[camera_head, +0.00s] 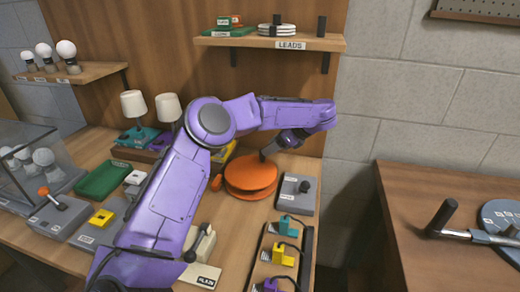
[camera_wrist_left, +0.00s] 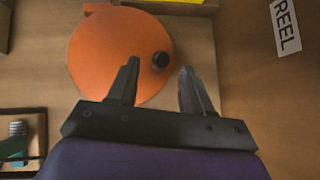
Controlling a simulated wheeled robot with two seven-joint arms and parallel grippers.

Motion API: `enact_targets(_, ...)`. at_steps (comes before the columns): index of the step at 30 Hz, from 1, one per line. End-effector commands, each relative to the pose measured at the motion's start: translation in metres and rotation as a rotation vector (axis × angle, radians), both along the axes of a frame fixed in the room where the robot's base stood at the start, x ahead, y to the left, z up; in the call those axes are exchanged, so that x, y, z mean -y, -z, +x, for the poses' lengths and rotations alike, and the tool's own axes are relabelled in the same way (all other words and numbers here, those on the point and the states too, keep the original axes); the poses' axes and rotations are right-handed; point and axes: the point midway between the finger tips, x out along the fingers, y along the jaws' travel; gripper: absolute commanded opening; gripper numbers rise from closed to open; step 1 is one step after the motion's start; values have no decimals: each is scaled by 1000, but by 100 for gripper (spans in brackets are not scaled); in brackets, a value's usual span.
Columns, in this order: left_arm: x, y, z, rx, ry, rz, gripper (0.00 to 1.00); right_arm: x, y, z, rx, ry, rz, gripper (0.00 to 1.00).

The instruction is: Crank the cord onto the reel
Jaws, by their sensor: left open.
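The orange reel (camera_head: 252,178) stands on the wooden table, two round orange discs one above the other. In the left wrist view its orange top (camera_wrist_left: 105,55) fills the upper middle, with a round black crank knob (camera_wrist_left: 160,61) near its right edge. My left gripper (camera_head: 266,154) reaches down over the reel's far side. In the left wrist view its two fingers (camera_wrist_left: 159,68) are apart, one on each side of the knob, with nothing clearly gripped. Contact with the knob cannot be told. My right gripper is not in view.
A grey box with a black knob (camera_head: 297,193) stands right of the reel. A tray with coloured plugs (camera_head: 283,255) lies in front. A shelf labelled LEADS (camera_head: 290,44) hangs above. Lamps and switch boxes crowd the left. A second table (camera_head: 430,185) is at right.

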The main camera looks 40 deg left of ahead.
Motion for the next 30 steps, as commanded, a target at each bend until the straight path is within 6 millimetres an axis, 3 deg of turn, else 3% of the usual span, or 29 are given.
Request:
enact_targets(7,-30,30,-10,-2,-1,-1,50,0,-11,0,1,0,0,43)
enact_targets(17,-34,37,-11,0,2,1,50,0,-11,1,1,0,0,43)
enact_targets(20,-34,37,-11,0,1,1,24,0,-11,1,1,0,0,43)
enact_targets(22,-34,37,-11,0,3,1,1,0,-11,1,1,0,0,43)
enact_targets(30,-32,38,-10,0,15,1,0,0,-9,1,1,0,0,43)
